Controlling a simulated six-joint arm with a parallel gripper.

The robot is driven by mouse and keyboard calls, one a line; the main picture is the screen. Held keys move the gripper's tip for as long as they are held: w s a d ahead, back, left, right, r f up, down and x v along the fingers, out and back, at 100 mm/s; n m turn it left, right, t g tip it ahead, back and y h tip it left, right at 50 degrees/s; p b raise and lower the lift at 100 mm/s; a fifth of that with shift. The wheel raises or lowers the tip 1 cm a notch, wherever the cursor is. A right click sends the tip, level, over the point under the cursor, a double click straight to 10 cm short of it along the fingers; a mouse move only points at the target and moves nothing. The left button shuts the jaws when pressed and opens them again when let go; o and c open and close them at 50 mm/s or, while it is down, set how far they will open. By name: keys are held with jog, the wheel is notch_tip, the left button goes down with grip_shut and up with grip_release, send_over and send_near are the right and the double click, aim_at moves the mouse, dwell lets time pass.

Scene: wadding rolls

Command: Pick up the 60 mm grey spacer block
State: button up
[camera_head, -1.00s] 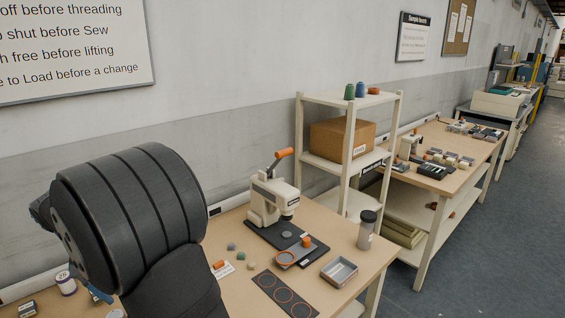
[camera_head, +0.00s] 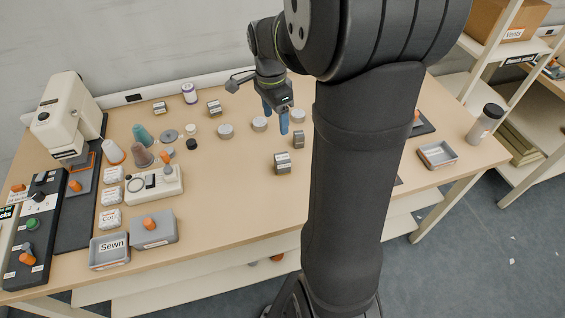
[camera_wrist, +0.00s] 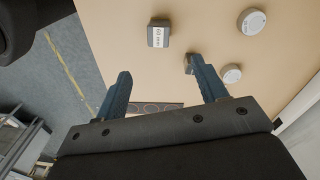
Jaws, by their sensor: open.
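A grey block (camera_head: 282,163) with a white label stands on the bench in front of my gripper in the head view. In the wrist view this block (camera_wrist: 158,42) lies beyond the fingertips; its small label seems to read 60 mm. A smaller grey block (camera_head: 298,139) stands just behind it to the right; in the wrist view this smaller block (camera_wrist: 187,64) is partly hidden by the right finger. My gripper (camera_head: 276,117) is open with nothing between its blue fingers. It also shows in the wrist view (camera_wrist: 161,68), apparently above the bench.
Round grey pucks (camera_head: 259,123) lie near the gripper, and more labelled blocks (camera_head: 214,107) stand at the back. Sewing gear and a grey tray (camera_head: 109,250) fill the left. The bench front centre is clear.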

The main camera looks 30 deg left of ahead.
aim_at(282, 157)
jog(key=f+m, duration=0.1)
jog(key=f, duration=0.5)
jog(key=d+f+m, duration=0.1)
jog(key=f, duration=0.5)
jog(key=f+m, duration=0.1)
jog(key=f, duration=0.5)
jog(key=shift+w+d+f+y, duration=0.1)
jog(key=shift+d+f+y, duration=0.05)
jog(key=shift+d+y, duration=0.25)
jog(key=c, duration=1.1)
jog(key=shift+c, duration=0.2)
